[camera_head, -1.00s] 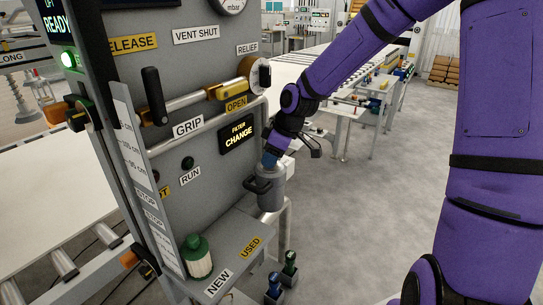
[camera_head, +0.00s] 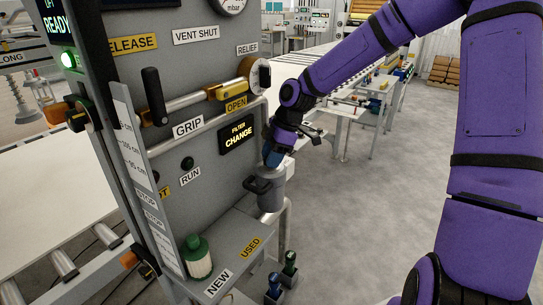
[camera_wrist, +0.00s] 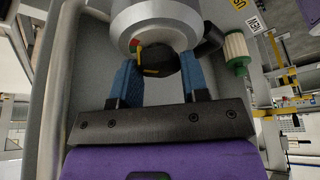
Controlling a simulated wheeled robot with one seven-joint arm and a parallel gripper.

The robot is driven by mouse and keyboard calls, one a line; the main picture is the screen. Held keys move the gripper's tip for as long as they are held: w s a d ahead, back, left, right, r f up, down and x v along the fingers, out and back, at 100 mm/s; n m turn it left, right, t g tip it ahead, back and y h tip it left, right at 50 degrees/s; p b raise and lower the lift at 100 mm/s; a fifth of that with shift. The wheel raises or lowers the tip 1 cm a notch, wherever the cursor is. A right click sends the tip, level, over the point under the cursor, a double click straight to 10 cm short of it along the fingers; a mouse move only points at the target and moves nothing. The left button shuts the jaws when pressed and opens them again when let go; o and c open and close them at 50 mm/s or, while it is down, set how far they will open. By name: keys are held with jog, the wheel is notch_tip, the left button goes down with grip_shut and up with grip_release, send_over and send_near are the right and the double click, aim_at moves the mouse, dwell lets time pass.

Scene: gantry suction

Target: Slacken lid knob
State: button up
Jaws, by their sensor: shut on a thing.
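The lid knob (camera_wrist: 162,62) is black with a yellow line across it, and sits on the round grey lid (camera_wrist: 150,20) in the wrist view. A small red mark shows on the lid beside the knob. My gripper (camera_wrist: 160,76) is shut on the knob, one blue finger on each side. In the head view my gripper (camera_head: 272,157) reaches down onto the top of the grey filter canister (camera_head: 271,193), and the knob is hidden there. The canister has a black handle (camera_head: 257,185) on its left side.
A grey panel with a lit FILTER CHANGE display (camera_head: 239,134) stands left of my gripper. Below is a shelf marked NEW and USED, with a green-and-white filter (camera_head: 198,257) on its NEW side. A pipe (camera_head: 286,215) runs beside the canister. Open floor lies to the right.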

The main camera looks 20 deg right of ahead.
dwell(0.3)
jog(key=o, duration=0.9)
jog(key=v, duration=1)
jog(key=shift+d+r, duration=0.15)
jog(key=shift+r, duration=0.25)
